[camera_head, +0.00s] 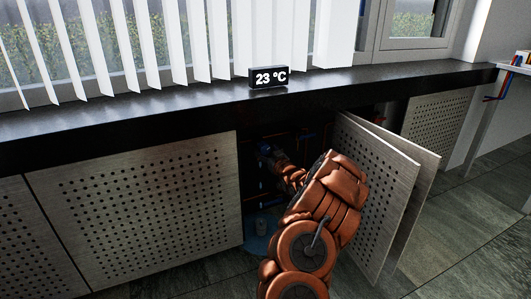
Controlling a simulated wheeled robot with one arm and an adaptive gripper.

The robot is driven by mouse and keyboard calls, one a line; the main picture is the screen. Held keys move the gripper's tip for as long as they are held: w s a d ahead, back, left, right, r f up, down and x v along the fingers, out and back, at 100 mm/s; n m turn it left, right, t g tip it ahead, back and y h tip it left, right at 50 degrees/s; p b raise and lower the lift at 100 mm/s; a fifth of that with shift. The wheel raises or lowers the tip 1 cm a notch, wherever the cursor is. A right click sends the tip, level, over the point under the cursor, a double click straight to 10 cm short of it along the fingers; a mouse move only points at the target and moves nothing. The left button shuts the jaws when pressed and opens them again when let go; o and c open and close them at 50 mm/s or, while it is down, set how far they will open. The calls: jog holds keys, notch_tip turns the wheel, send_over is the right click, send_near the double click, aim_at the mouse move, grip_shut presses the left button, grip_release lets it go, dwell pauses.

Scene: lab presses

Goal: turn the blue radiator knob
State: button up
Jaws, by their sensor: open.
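My copper-coloured arm reaches into the dark opening under the sill. My gripper (268,153) is at its far end, small and dark against the shadowed inside. It is open, but its fingers are hard to make out. Whether the gripper touches the knob cannot be told. Red and blue pipes (306,137) run inside the opening.
A display (269,77) reading 23 °C stands on the black sill (180,98). Perforated panels (145,205) flank the opening on the left. An open perforated door (378,190) stands close to my arm's right side. A bluish round object (256,245) lies low inside.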

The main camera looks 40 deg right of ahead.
jog(key=shift+x, duration=0.95)
jog(key=c, duration=1.2)
jog(key=shift+o, duration=0.2)
jog(key=n+p, duration=0.3)
jog(key=n, duration=0.2)
jog(key=shift+r+n, duration=0.15)
jog(key=shift+n, duration=0.25)
jog(key=n, duration=0.2)
jog(key=n+p, duration=0.1)
jog(key=n, duration=0.1)
jog(key=n+p, duration=0.1)
jog(key=n, duration=0.1)
jog(key=shift+a+f, duration=0.15)
jog(key=shift+f, duration=0.15)
